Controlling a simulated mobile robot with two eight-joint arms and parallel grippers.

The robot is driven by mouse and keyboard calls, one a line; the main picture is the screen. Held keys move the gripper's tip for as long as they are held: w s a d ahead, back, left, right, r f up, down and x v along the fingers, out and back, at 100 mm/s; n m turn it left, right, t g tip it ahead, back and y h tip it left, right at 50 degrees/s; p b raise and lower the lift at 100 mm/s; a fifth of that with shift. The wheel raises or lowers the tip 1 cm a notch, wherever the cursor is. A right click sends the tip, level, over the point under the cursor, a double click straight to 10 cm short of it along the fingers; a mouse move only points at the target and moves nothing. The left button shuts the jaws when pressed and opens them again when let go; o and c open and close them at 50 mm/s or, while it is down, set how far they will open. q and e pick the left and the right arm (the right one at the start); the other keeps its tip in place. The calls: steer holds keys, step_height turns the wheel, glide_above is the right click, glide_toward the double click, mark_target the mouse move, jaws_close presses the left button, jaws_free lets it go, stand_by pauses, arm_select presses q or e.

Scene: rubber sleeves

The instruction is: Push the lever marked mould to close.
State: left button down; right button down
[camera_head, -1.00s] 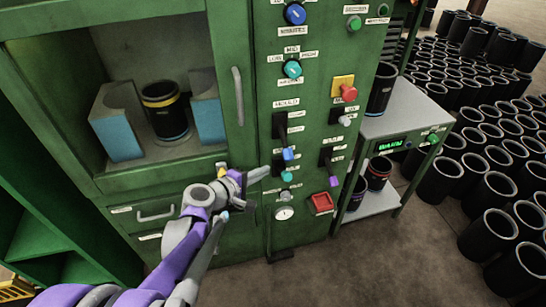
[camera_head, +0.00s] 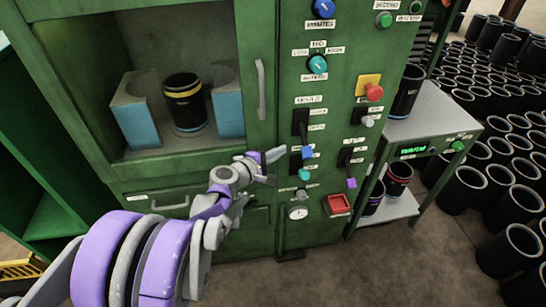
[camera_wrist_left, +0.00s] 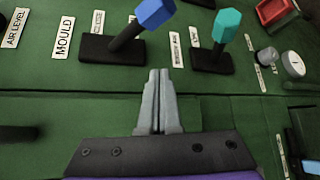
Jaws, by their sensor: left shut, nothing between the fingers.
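The mould lever is a black slot plate (camera_head: 300,121) on the green press panel with a blue knob (camera_head: 307,152) angled outward and down. The MOULD label (camera_head: 309,99) is above it. In the left wrist view the blue knob (camera_wrist_left: 153,13) tilts away from the MOULD label (camera_wrist_left: 63,38), toward the teal-knobbed lever. My left gripper (camera_head: 268,179) is left of and slightly below the knob in the head view, apart from it. Its fingers (camera_wrist_left: 158,100) are together and empty in the wrist view. My right gripper is out of view.
A teal-knobbed lever (camera_wrist_left: 228,25) is just beyond the mould lever; a purple-knobbed lever (camera_head: 351,183) is to its right. A red emergency button (camera_head: 374,92), gauge (camera_head: 298,212) and red switch (camera_head: 337,204) share the panel.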

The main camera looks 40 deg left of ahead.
mark_target(304, 140)
arm_select(q)
steer(key=w+d, duration=0.1)
steer(key=d, duration=0.1)
steer(key=w+d, duration=0.1)
steer(key=w, duration=0.1)
steer(key=shift+d+r, duration=0.2)
steer(key=shift+d, duration=0.15)
steer(key=shift+r, duration=0.1)
steer(key=shift+s+d+r+n+g, duration=0.1)
steer(key=shift+d+r+n+g, duration=0.05)
steer(key=shift+n+g, duration=0.15)
